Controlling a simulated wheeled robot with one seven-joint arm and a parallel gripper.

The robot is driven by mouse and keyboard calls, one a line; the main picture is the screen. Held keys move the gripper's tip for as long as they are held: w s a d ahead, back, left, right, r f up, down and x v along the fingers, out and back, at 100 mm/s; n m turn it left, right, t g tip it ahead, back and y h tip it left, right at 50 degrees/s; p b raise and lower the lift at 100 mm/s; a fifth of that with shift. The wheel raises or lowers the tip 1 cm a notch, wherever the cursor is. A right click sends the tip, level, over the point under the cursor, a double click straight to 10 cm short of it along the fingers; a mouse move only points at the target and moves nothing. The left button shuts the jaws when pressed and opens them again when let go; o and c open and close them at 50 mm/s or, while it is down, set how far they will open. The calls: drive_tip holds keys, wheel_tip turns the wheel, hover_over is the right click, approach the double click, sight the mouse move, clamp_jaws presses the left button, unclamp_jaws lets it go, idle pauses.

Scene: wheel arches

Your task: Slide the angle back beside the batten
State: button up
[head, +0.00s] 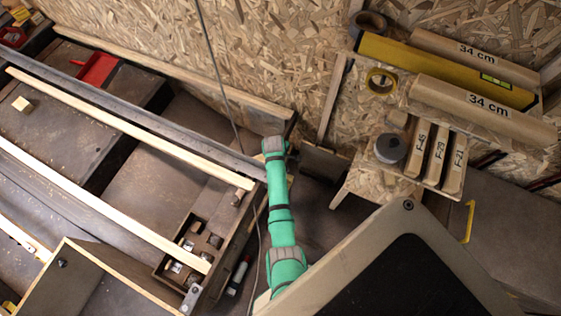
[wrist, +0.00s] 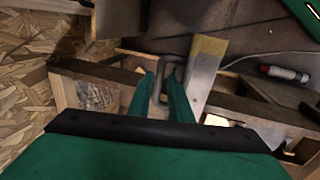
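The angle (head: 150,115) is a long dark grey metal bar running from upper left to the middle of the head view. The pale wooden batten (head: 130,128) lies beside it on the lower side, roughly parallel, with a narrow gap. My gripper (head: 272,147) is at the angle's right end. In the wrist view my two green fingers (wrist: 161,76) stand a little apart, with a grey metal end (wrist: 172,70) at their tips. I cannot tell whether they grip it. A pale bar end with a yellowish tip (wrist: 205,65), likely the batten, is just right of the fingers.
A second batten (head: 100,205) lies lower left. The chipboard wall (head: 270,50) rises behind. A shelf with labelled blocks (head: 437,158) and a yellow level (head: 440,70) is at right.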

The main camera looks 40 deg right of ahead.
drive_tip(key=shift+r, duration=0.1)
drive_tip(key=v, duration=1)
drive_tip(key=shift+r, duration=0.3)
drive_tip(key=shift+a+f, duration=0.1)
